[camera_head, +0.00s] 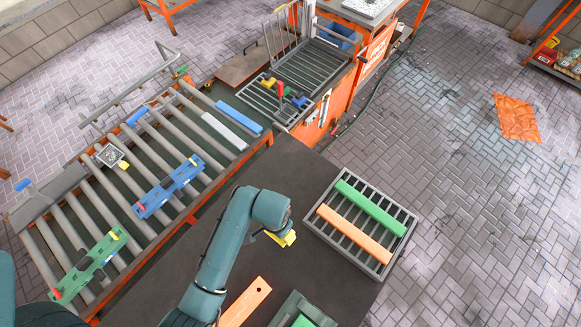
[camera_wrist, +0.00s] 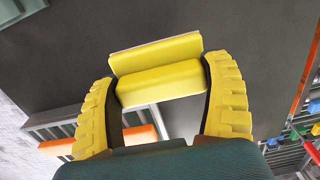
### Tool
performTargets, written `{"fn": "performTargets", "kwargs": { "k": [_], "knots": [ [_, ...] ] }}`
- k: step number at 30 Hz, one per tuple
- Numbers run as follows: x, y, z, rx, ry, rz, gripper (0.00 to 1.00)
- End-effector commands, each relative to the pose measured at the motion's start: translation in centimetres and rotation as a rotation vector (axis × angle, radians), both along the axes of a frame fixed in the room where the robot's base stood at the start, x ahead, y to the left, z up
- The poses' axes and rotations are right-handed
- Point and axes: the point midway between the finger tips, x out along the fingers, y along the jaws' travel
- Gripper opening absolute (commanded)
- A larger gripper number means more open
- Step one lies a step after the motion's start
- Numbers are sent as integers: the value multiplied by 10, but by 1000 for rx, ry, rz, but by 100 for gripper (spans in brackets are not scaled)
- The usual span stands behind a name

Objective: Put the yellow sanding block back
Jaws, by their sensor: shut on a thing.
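The yellow sanding block (camera_wrist: 158,82) is between the two yellow fingers of my gripper (camera_wrist: 160,95) in the wrist view. The fingers are shut on its ends, and a thin pale layer shows along its far edge. In the head view my gripper (camera_head: 284,237) is over the dark table, just left of the grey slatted rack. The block blends with the yellow fingers there, so its outline is hard to tell. It appears held above the dark table surface (camera_wrist: 170,22).
The grey slatted rack (camera_head: 388,262) holds a green plank (camera_head: 371,208) and an orange plank (camera_head: 355,234). An orange board (camera_head: 245,302) and a green box (camera_head: 300,312) are near the front. A roller conveyor (camera_head: 190,215) with blue and green fixtures runs along the left. The table's middle is clear.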

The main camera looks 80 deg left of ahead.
Motion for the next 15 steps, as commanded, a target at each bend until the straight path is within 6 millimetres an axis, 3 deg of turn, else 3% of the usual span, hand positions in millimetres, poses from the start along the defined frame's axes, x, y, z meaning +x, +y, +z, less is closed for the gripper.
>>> {"fn": "performTargets", "kwargs": {
  "k": [6, 15],
  "knots": [
    [0, -1, -43, -3, 2, -2, 42],
    [0, -1, -91, -2, 1, -3, 42]
  ]
}}
